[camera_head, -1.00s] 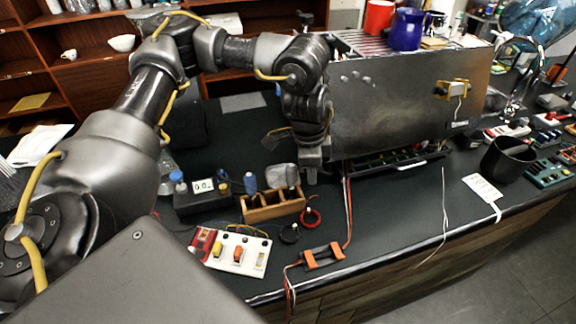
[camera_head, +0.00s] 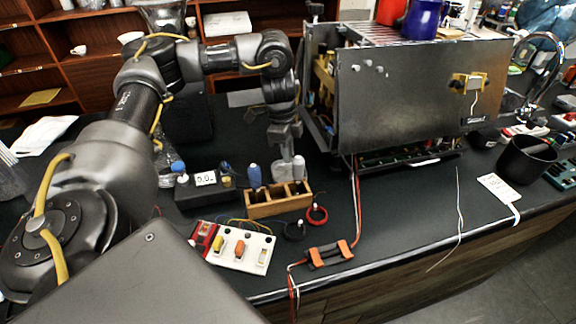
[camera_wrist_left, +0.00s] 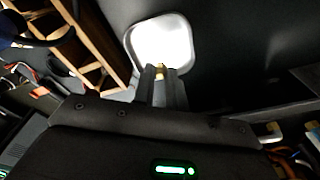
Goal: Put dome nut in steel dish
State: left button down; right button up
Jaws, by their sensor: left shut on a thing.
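My left gripper (camera_head: 285,172) hangs pointing down just behind the wooden block. In the left wrist view its two fingers (camera_wrist_left: 161,74) are shut on a small brass-coloured piece, the dome nut (camera_wrist_left: 160,70). Only a little of the nut shows between the fingertips. The steel dish (camera_wrist_left: 165,32) is a bright, rounded square in the left wrist view, and the fingertips and nut overlap its near part. The height of the nut above the dish cannot be told. In the head view the dish is mostly hidden by the gripper and block. My right gripper is not in view.
The wooden block (camera_head: 270,206) with slots stands right in front of the gripper. The opened brewer (camera_head: 415,90) stands close on the right. A small meter (camera_head: 205,180) and a switch panel (camera_head: 240,248) lie left and front. Red wires run along the bench.

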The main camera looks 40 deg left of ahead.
aim_at(288, 174)
pick_arm(q)
jog(key=shift+f, duration=0.6)
notch_tip(288, 174, down, 4)
jog(key=shift+r+b, duration=0.2)
jog(key=shift+b, duration=0.15)
jog(key=shift+f, duration=0.3)
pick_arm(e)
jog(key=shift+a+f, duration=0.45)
pick_arm(q)
jog(key=c, duration=1.4)
grip_release()
jog(key=shift+c, duration=0.2)
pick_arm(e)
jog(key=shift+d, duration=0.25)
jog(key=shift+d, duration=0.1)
